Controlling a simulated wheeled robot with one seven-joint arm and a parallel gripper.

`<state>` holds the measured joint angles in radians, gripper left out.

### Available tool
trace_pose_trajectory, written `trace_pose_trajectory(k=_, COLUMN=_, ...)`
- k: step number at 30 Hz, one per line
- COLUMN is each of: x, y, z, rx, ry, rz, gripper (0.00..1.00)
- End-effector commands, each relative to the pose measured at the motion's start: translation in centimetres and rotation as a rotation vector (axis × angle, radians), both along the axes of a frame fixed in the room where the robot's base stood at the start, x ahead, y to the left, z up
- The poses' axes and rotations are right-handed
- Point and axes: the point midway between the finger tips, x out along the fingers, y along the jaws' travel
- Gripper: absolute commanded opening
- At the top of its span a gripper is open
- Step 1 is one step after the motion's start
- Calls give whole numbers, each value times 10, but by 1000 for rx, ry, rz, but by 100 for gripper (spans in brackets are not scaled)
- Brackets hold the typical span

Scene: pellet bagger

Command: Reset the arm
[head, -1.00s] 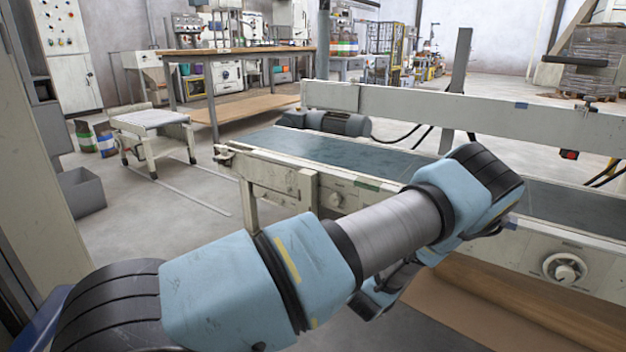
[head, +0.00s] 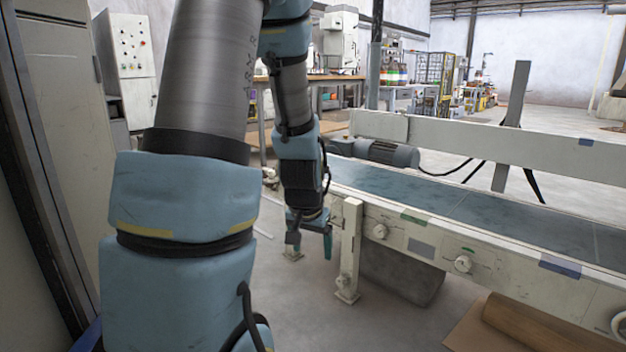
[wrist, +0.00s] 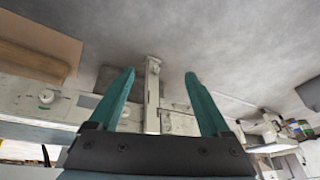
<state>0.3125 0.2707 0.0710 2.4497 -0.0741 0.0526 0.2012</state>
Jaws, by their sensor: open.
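My gripper (head: 310,243) hangs at the end of my blue and grey arm, left of the near end of the conveyor in the head view. Its fingers point down, close to the conveyor's end leg as seen in this view. In the wrist view my gripper (wrist: 160,90) shows two teal fingers spread apart with nothing between them. The conveyor leg (wrist: 152,85) appears beyond the gap between the fingers. I cannot tell the distance from the fingers to the leg.
The conveyor (head: 470,210) with its dark belt runs to the right. A control cabinet (head: 127,65) stands at the back left and a workbench (head: 340,78) behind my arm. A brown roll (head: 545,325) lies at the lower right. Open floor (head: 310,315) shows below my gripper.

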Motion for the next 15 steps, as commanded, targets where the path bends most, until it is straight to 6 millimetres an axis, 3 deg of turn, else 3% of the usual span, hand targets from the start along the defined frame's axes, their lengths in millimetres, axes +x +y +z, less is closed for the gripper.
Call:
trace_pose_trajectory(k=3, x=-34, y=27, z=18, rx=-16, ry=87, rz=105, gripper=81)
trace_pose_trajectory(k=10, x=-97, y=65, z=41, rx=-12, ry=230, rz=275, gripper=81)
trace_pose_trajectory(k=15, x=-98, y=64, z=79, rx=-11, ry=237, rz=273, gripper=81)
